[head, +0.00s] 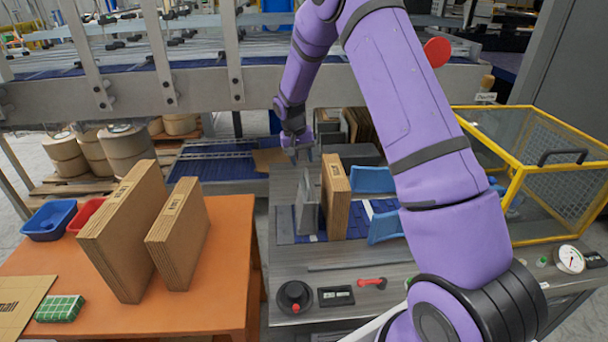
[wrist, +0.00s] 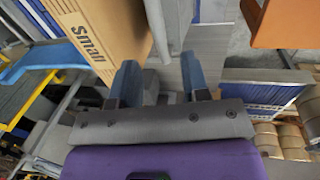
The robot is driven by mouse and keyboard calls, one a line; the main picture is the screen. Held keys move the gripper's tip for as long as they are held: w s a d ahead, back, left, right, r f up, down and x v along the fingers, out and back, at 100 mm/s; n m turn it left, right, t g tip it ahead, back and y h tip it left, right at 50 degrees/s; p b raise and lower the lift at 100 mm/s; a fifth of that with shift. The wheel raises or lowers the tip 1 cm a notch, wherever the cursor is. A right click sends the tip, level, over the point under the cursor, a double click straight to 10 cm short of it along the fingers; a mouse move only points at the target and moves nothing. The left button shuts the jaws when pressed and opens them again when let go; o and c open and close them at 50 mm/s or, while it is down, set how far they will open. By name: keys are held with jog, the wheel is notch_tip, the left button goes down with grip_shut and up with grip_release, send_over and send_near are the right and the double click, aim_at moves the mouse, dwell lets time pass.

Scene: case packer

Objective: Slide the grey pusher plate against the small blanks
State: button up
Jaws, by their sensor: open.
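The grey pusher plate (head: 308,204) stands upright in the machine's feed bed, just left of the small blanks (head: 335,198). The small blanks are an upright brown cardboard stack; the word "Small" shows on them in the wrist view (wrist: 98,30). I cannot tell whether plate and stack touch. My gripper (head: 297,152) is at the far upper end of the plate. In the wrist view my gripper (wrist: 160,78) is open, its blue-grey fingers on either side of a light grey bar (wrist: 157,28). Whether they touch the bar is unclear.
Blue guides (head: 372,180) stand right of the stack. A yellow-framed clear guard (head: 545,165) is further right. An orange table (head: 232,235) at left holds two larger carton stacks (head: 125,235) and bins. A black knob (head: 295,296) sits on the front ledge.

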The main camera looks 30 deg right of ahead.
aim_at(307, 176)
jog(key=f, duration=0.2)
jog(key=d+f, duration=0.1)
jog(key=f, duration=0.3)
jog(key=shift+s+d+f, duration=0.15)
jog(key=shift+s+f, duration=0.05)
jog(key=shift+s, duration=0.1)
grip_shut()
